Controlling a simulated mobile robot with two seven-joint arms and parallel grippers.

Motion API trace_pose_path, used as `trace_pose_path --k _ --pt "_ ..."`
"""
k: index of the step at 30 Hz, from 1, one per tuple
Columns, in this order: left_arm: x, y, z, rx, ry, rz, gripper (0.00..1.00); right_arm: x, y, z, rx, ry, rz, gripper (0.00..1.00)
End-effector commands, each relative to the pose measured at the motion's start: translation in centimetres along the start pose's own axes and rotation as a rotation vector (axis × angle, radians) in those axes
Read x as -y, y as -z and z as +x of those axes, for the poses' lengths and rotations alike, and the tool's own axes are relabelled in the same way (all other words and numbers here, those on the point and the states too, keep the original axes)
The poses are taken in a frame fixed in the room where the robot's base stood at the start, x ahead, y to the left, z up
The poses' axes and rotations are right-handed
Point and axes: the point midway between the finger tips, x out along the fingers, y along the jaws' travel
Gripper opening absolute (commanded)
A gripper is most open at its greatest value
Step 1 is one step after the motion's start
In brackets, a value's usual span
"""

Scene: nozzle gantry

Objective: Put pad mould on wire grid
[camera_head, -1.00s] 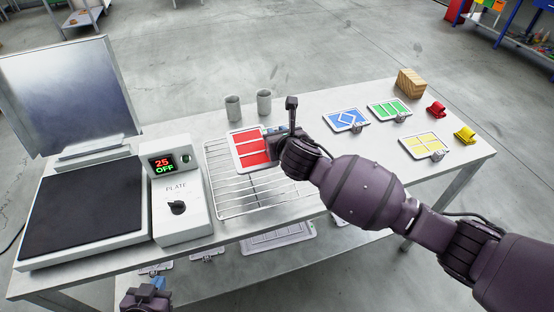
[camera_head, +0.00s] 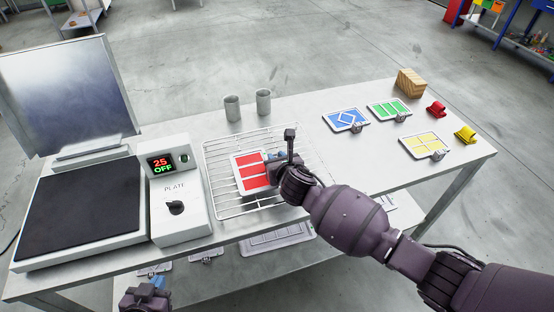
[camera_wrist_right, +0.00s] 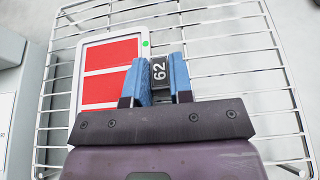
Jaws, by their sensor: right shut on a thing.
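The pad mould, a white-framed plate with red bars (camera_head: 252,172), is over the wire grid (camera_head: 222,207) in the head view. It also shows in the right wrist view (camera_wrist_right: 108,72), lying about flat over the wires. I cannot tell whether it touches them. My right gripper (camera_head: 276,158) is shut on the mould's dark tab marked 62, seen between the blue fingers in the right wrist view (camera_wrist_right: 160,72). My left gripper (camera_head: 150,285) is low at the bottom left, below the table's front edge; its fingers are too small to judge.
A hot plate with control box (camera_head: 178,200) stands left of the grid. Two grey cups (camera_head: 248,105) stand behind it. Blue (camera_head: 346,119), green (camera_head: 389,109) and yellow (camera_head: 425,145) moulds, a wooden block (camera_head: 411,82) and red and yellow pieces are at the right.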

Motion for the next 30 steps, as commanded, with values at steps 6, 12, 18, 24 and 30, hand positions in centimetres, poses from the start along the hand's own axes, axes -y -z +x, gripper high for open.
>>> trace_pose_path --k 6,12,18,24,30 --pt "0.0 0.0 0.1 -0.001 0.0 0.0 0.0 0.0 0.2 0.1 0.0 0.0 0.0 0.23" --pt "0.0 0.0 0.0 -0.001 0.0 0.001 0.0 0.0 0.2 0.1 0.0 0.0 0.0 0.47" --pt "0.0 0.1 0.0 -0.002 0.0 0.001 0.0 0.0 0.1 0.1 0.0 0.0 0.0 0.47" --pt "0.1 0.2 -0.1 -0.002 0.0 0.001 0.0 0.1 -0.1 -0.7 0.0 0.001 0.0 0.47" --pt "0.1 0.5 -0.3 -0.001 0.0 0.002 0.0 0.0 -0.1 -3.4 0.0 -0.001 0.0 0.47"
